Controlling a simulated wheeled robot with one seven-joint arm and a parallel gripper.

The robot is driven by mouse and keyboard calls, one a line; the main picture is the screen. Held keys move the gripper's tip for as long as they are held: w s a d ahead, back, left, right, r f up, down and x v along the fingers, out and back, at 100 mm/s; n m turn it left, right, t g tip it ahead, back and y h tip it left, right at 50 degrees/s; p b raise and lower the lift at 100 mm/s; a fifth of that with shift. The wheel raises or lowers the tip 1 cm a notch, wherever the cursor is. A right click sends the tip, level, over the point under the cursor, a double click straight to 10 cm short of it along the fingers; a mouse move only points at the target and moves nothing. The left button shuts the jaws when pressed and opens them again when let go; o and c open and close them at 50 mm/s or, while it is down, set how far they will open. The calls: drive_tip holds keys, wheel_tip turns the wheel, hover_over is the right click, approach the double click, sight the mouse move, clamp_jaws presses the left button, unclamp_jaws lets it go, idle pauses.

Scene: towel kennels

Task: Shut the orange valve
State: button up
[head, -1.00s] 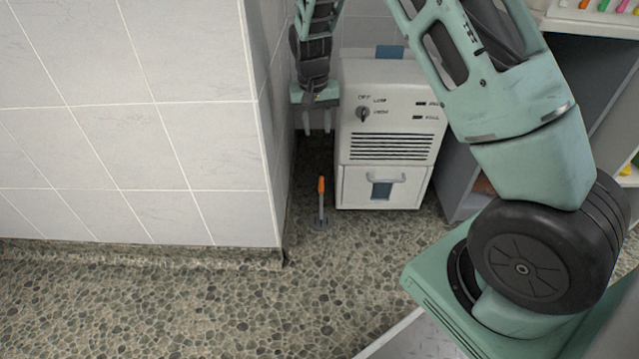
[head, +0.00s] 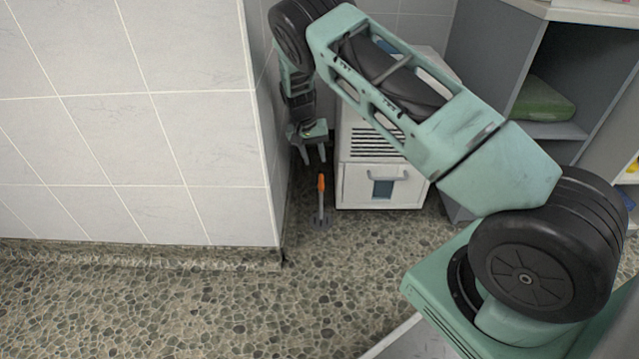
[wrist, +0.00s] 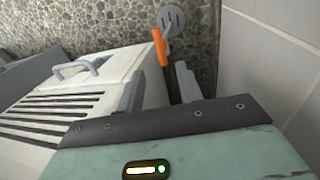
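A small gap seems to lie between the fingertips and the handle; contact is not visible.
The white machine (head: 400,187) with a vent and a handled drawer stands close on the right of the valve. The tiled wall (head: 190,150) is close on the left. Grey shelving (head: 470,70) with a green folded towel (head: 543,100) is at the right. The pebbled floor in front is clear.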

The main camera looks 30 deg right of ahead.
sight(321, 181)
drive_tip(key=f+b, duration=0.1)
drive_tip(key=f, duration=0.2)
drive_tip(key=d+f+b, duration=0.1)
drive_tip(key=f, duration=0.2)
drive_tip(key=s+f+b, duration=0.1)
drive_tip(key=f+b, duration=0.1)
drive_tip(key=f, duration=0.1)
drive_tip(key=shift+d, duration=0.25)
drive_tip(key=shift+c, duration=0.4)
clamp_jaws()
